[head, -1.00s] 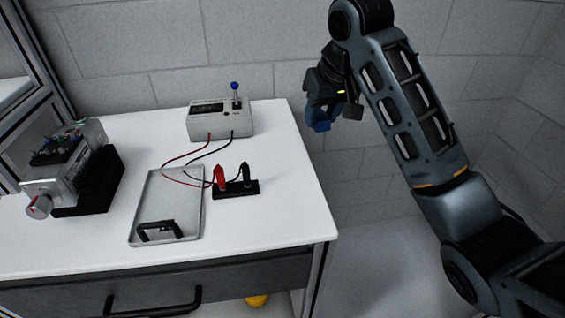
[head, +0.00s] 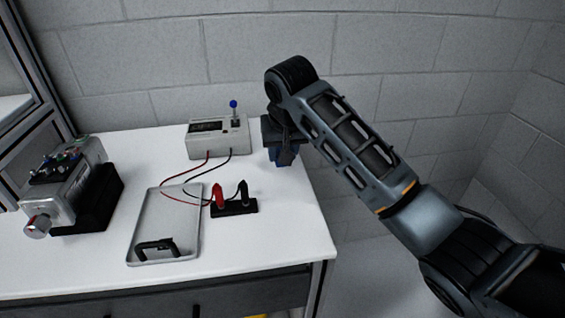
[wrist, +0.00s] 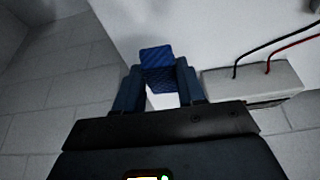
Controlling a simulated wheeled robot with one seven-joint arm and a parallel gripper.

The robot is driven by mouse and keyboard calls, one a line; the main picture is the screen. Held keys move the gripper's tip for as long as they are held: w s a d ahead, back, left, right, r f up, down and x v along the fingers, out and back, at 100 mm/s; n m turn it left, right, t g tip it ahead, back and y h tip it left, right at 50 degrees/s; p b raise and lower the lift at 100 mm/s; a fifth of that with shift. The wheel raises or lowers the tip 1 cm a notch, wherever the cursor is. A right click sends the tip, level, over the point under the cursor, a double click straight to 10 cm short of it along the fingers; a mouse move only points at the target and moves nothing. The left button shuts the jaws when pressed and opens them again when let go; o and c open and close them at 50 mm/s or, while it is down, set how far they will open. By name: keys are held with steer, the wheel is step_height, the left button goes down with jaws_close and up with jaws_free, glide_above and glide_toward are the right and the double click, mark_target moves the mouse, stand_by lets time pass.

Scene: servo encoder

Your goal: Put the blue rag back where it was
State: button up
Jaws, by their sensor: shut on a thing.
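The blue rag (wrist: 157,58) is between the two fingers of my gripper (wrist: 156,80) in the wrist view. It shows quilted blue cloth past the fingertips. In the head view my gripper (head: 284,155) is over the back right part of the white table top (head: 285,215), right of the grey meter box. A bit of the blue rag (head: 283,158) shows below it, partly hidden by the wrist. I cannot tell whether the rag touches the table.
The meter box (head: 218,138) with a blue-knobbed switch stands close left of my gripper. Red and black leads run to a black plug block (head: 234,207). A grey tray (head: 135,225) holds a black handle-shaped part (head: 157,247). A servo unit (head: 65,180) sits at left.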

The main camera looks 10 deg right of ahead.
steer(key=shift+f, duration=2)
steer(key=o, duration=0.9)
steer(key=shift+f, duration=0.1)
steer(key=shift+o, duration=0.2)
steer(key=v, duration=1.2)
